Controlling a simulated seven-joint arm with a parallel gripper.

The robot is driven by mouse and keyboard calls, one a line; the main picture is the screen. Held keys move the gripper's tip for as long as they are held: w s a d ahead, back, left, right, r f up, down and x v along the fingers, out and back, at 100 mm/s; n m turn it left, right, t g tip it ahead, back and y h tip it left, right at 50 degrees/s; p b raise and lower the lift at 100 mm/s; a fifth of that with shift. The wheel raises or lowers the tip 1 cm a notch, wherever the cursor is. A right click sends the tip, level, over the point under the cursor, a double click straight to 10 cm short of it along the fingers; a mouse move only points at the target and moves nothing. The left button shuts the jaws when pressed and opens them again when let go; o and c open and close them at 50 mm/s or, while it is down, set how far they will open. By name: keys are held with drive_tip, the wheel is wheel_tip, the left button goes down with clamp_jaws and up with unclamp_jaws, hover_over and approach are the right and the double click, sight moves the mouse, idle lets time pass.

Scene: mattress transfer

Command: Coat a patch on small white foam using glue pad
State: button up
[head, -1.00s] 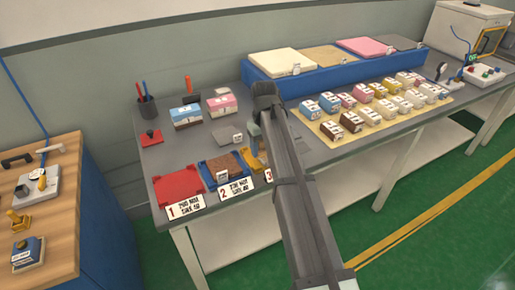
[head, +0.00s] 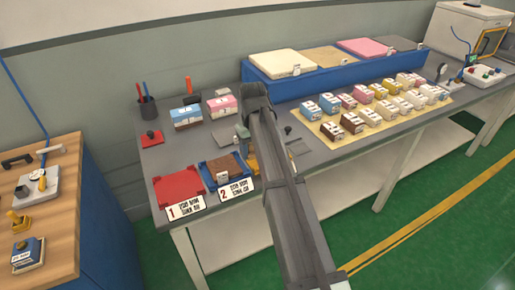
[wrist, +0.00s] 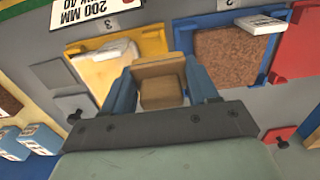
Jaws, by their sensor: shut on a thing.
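My gripper (wrist: 161,90) is shut on a tan block (wrist: 160,93), which appears to be the glue pad. It also shows in the head view (head: 243,136), behind the blue and yellow trays, where the block is hard to make out. The small white foam (wrist: 97,70) is a cream slab in a yellow tray (wrist: 72,48), to the left of the held block in the wrist view. A small white tag (wrist: 118,49) rests on it. In the head view my arm hides most of this tray (head: 253,165). The block's underside is hidden, so contact cannot be told.
A blue tray (wrist: 175,38) with a brown fibre slab (wrist: 225,55) and a red tray (head: 178,186) lie beside the yellow one. Grey plates (head: 299,148) and small coloured blocks (head: 352,122) lie to the right. Pink and blue boxes (head: 222,105) stand behind.

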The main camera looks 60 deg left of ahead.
drive_tip(key=shift+r, duration=0.15)
drive_tip(key=shift+r, duration=2.85)
drive_tip(key=shift+r, duration=0.1)
drive_tip(key=shift+r, duration=1.4)
